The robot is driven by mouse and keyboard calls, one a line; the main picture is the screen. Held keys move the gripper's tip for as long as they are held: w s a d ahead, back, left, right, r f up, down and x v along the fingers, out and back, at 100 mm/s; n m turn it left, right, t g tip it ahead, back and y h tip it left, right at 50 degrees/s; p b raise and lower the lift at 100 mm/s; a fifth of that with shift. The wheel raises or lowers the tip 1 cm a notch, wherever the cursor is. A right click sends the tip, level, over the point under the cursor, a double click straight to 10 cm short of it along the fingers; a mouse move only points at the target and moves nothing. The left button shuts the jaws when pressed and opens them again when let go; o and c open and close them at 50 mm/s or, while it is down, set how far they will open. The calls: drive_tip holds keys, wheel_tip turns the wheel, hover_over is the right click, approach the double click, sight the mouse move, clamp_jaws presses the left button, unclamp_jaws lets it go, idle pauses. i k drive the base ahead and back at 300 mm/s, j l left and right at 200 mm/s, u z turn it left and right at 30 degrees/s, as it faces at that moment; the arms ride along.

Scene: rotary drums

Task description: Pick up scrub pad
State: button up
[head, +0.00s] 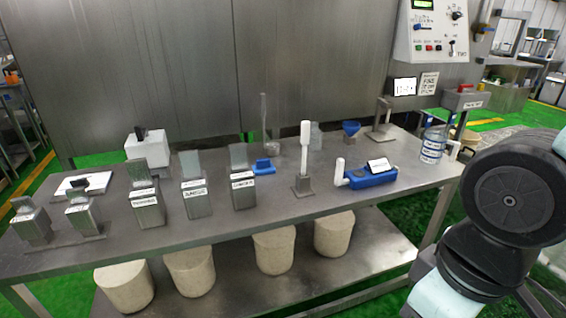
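I cannot tell for sure which thing is the scrub pad. A small blue piece (263,166) with a raised part lies near the table's back middle. A larger blue block (372,179) with a white label on top lies on the right half, with a white cylinder (340,172) at its left end. A dark piece lies on a white flat slab (72,188) at the far left, and another sits on a white block (150,150) behind the labelled holders. Parts of my arm fill the right edge; my gripper is not in view.
These things stand on a long metal table (285,208). Several labelled metal holders (195,196) line its left half. An upright white-handled tool (305,150) stands mid-table, and a clear labelled bottle (432,145) at the right end. Pale drums (275,250) sit on the lower shelf.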

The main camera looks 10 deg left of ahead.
sight(263, 166)
drive_tip(key=u, duration=0.65)
drive_tip(key=i+u, duration=0.2)
drive_tip(key=i, duration=1.6)
